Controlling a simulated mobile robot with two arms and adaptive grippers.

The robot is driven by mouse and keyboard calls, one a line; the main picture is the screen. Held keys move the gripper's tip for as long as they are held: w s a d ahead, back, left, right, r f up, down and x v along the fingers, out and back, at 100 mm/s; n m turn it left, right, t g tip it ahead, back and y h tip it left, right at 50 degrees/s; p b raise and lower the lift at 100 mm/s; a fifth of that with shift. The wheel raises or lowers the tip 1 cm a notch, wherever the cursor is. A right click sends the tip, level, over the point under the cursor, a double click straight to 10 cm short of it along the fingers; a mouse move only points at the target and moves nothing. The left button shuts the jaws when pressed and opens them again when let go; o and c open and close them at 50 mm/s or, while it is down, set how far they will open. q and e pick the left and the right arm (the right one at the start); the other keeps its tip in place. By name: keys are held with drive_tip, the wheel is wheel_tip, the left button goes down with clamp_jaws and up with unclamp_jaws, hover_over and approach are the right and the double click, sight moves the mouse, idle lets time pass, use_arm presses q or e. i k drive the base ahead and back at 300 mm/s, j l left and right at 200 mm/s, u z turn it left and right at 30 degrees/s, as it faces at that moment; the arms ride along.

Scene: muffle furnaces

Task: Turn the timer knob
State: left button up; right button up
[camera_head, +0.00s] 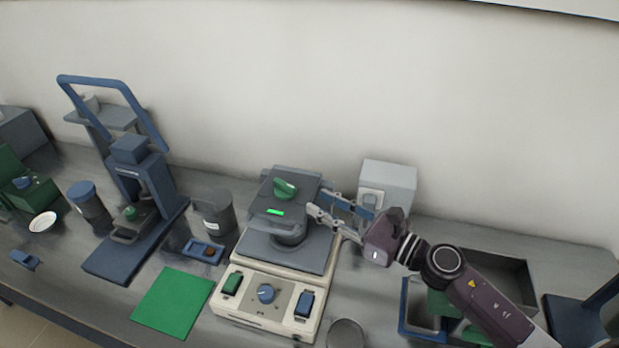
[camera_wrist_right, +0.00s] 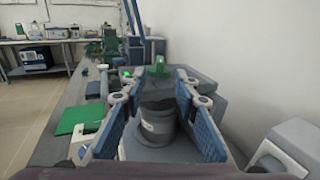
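A cream-and-grey device (camera_head: 268,326) stands mid-bench. Its front panel carries a round blue knob (camera_head: 266,293) between a green switch (camera_head: 232,283) and a blue switch (camera_head: 304,304). A green knob (camera_head: 285,188) sits on the device's grey upper head, above a lit green display (camera_head: 275,212). The green knob also shows in the right wrist view (camera_wrist_right: 158,67). I cannot tell which knob is the timer knob. My right gripper (camera_head: 317,202) is open at the right side of the head, its fingers pointing left. In the wrist view the head and a grey cylinder (camera_wrist_right: 157,124) appear between the fingers. My left gripper is out of view.
A blue press (camera_head: 148,178), a dark canister (camera_head: 214,214) and a green mat (camera_head: 172,302) lie left of the device. A grey box (camera_head: 388,180) stands behind my right gripper. A grey bin (camera_head: 500,272) is at right, partly behind my right arm. The wall closes off the back.

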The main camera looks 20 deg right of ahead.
sight(266, 295)
drive_tip(key=k+j, duration=0.25)
drive_tip(key=k, duration=0.2)
drive_tip(key=k+j, duration=0.25)
drive_tip(key=k, duration=0.25)
drive_tip(key=k+j, duration=0.25)
drive_tip(key=k, duration=0.2)
